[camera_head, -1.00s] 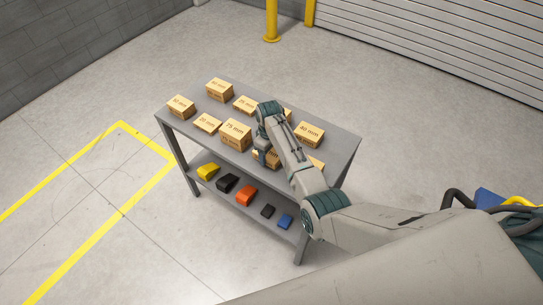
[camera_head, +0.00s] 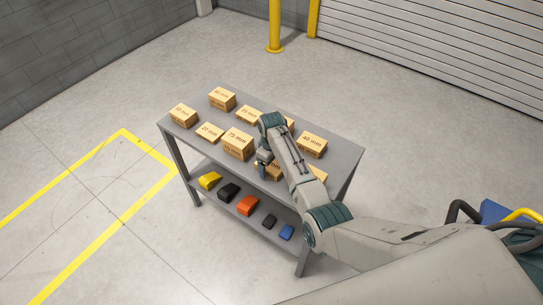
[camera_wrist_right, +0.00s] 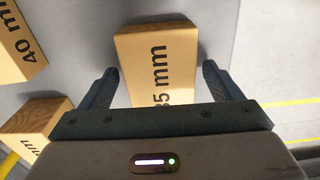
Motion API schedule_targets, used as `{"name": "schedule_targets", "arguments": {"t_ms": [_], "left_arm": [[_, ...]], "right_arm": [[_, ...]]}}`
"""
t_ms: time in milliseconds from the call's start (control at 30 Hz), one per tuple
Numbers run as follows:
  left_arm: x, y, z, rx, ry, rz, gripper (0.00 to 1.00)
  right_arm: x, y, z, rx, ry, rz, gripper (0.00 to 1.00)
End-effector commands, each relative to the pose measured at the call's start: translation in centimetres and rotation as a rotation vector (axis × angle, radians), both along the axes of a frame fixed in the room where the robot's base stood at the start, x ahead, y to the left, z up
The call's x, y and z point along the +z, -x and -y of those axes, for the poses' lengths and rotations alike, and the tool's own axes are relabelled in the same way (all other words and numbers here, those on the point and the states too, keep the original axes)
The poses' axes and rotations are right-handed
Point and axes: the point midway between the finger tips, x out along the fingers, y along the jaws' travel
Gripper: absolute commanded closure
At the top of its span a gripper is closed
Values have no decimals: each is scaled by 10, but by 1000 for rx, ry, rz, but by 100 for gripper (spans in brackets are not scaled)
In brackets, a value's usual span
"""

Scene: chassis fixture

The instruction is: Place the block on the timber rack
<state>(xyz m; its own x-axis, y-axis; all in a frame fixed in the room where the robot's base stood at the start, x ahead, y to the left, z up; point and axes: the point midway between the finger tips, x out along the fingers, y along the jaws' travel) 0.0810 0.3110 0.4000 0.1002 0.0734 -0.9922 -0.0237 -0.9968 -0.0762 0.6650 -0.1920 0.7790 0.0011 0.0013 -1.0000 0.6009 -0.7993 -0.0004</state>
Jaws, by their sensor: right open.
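The timber rack (camera_head: 330,150) is a grey two-level stand with several labelled wooden blocks on its top. My right gripper (camera_head: 263,170) is over the front part of this top. In the right wrist view it is open (camera_wrist_right: 160,88), with one finger on each side of a wooden block (camera_wrist_right: 157,62) whose label reads "35 mm", its first digit partly covered. I see gaps beside the block, so the fingers are not closed on it. The same block (camera_head: 275,172) seems to show partly behind the gripper in the head view. My left gripper is out of view.
Neighbouring blocks include the "75 mm" one (camera_head: 239,144) and the "40 mm" one (camera_head: 312,145). The lower shelf holds yellow (camera_head: 209,180), black, orange (camera_head: 247,205) and blue (camera_head: 286,232) pieces. Yellow floor lines (camera_head: 75,255) run at the left; the floor there is clear.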

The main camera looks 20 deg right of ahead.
Motion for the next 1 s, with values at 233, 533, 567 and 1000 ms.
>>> {"name": "schedule_targets", "arguments": {"t_ms": [233, 533, 567, 1000], "left_arm": [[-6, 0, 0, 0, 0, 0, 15], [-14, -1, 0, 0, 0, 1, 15], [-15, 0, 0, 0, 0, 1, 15], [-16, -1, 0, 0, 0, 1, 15]], "right_arm": [[43, -2, 0, 0, -1, 7, 15], [101, -1, 0, 0, -1, 4, 15], [105, -1, 0, 0, -1, 4, 15], [119, 0, 0, 0, 0, 1, 15]]}}
